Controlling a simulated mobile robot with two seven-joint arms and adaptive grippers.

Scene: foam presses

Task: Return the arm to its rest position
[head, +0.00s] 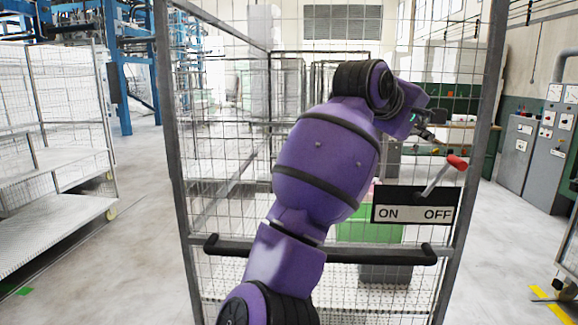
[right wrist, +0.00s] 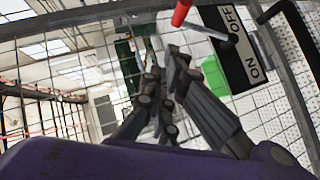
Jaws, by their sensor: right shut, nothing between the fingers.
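My right arm (head: 325,150) is purple and stretches up across the front of a mesh cage door. My right gripper (head: 432,136) is shut and empty, above and left of the lever's red handle (head: 457,162) and apart from it. It also shows in the right wrist view (right wrist: 164,70), its fingers in front of the mesh. The lever (head: 434,181) tilts up to the right over a black and white ON/OFF sign (head: 413,206), its handle on the OFF side. The lever (right wrist: 207,32) and the sign (right wrist: 238,50) show in the right wrist view too. My left gripper is out of view.
The cage's grey frame (head: 174,150) and black horizontal bar (head: 380,256) stand close in front. A green block (head: 365,232) sits behind the mesh. A wire shelf cart (head: 55,215) stands left and grey cabinets (head: 540,150) right. Floor is open on both sides.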

